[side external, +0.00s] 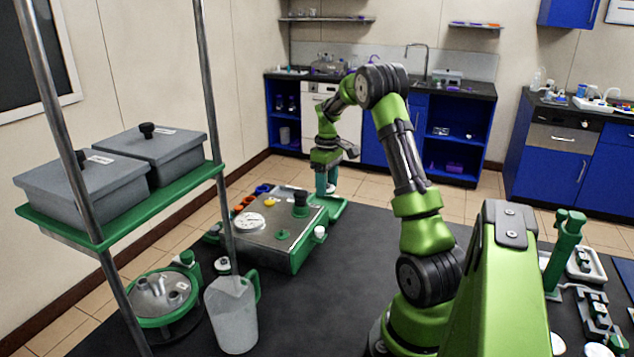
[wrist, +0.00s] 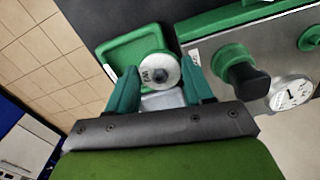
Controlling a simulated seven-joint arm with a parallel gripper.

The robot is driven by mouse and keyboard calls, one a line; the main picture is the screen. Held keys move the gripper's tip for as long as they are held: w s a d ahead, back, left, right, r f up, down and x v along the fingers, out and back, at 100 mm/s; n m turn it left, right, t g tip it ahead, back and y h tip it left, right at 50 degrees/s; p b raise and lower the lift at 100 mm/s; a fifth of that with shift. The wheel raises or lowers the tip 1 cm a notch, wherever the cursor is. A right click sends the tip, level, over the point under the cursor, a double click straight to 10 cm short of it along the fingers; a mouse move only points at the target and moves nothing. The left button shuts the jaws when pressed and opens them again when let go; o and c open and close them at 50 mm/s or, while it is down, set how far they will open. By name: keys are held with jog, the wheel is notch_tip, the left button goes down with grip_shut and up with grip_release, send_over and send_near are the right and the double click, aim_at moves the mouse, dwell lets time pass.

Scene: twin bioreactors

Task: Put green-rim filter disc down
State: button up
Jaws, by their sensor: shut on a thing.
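The filter disc (wrist: 160,70) is a small round white piece with a dark centre and a printed label. It sits between the teal fingers of my gripper (wrist: 160,84), which is shut on it. I cannot tell whether disc and tray touch.
The grey instrument (side external: 270,236) with a green base, gauge and dark knob (wrist: 246,80) stands beside the tray. A white jug (side external: 232,315) and a round green-rimmed vessel (side external: 160,296) stand nearer, below a raised shelf with grey boxes (side external: 85,190). The middle of the dark table is clear.

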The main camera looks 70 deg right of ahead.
jog(key=w+d+r+n, duration=0.1)
jog(key=w+d+n, duration=0.15)
jog(key=d, duration=0.25)
jog(key=shift+m, duration=0.25)
jog(key=f, duration=0.9)
jog(key=shift+w+d+f, duration=0.1)
jog(key=shift+w+f, duration=0.1)
jog(key=shift+f, duration=0.1)
jog(key=shift+f, duration=0.1)
jog(key=o, duration=1)
